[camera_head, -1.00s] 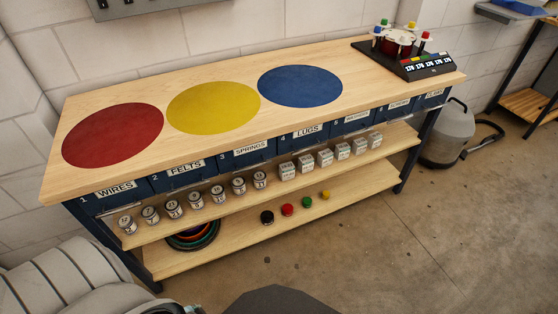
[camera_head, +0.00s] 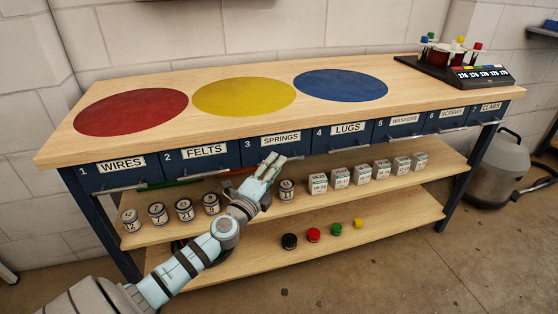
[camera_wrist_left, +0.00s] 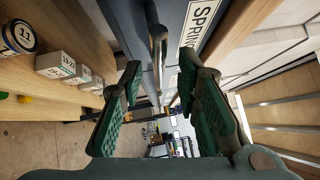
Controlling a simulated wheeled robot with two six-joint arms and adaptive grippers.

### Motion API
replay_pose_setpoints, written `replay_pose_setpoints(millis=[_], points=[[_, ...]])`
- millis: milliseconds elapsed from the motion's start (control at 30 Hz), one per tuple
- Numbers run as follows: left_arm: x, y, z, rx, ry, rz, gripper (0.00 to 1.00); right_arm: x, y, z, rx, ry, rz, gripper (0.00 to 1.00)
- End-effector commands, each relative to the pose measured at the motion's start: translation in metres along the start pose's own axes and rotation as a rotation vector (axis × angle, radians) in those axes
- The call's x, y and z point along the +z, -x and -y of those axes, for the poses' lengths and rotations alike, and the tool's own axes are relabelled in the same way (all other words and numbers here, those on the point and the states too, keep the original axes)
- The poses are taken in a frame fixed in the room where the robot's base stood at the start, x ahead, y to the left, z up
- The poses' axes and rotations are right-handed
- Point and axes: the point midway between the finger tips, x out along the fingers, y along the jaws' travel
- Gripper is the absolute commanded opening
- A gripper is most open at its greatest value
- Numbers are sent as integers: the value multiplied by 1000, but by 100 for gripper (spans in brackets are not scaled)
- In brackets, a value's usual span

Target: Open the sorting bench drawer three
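Drawer three, a blue front labelled SPRINGS (camera_head: 273,139), sits flush in the row under the bench top. Its label shows in part in the left wrist view (camera_wrist_left: 202,22). My left gripper (camera_head: 273,163) is at the lower edge of this drawer and hides most of its handle in the head view. In the left wrist view the fingers of my left gripper (camera_wrist_left: 160,66) are spread, with the handle bar (camera_wrist_left: 156,38) between them and no visible grip on it. My right gripper is not in view.
Jars (camera_head: 184,209) and small boxes (camera_head: 340,177) stand on the shelf below the drawers, close under my left arm. Drawers two (camera_head: 203,151) and four (camera_head: 348,129) flank drawer three. The floor in front (camera_head: 400,275) is clear.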

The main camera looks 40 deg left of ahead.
Motion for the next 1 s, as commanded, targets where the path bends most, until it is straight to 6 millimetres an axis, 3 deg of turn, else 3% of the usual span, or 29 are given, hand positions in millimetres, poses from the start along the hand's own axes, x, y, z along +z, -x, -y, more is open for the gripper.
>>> replay_pose_setpoints(millis=[200,467,667,1000], points=[[0,-28,0,1,1,0,30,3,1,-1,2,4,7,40],[0,-30,-1,2,0,0,30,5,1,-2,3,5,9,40],[0,-30,-1,2,0,0,1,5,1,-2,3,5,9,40],[0,-29,-2,2,0,0,0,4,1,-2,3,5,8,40]])
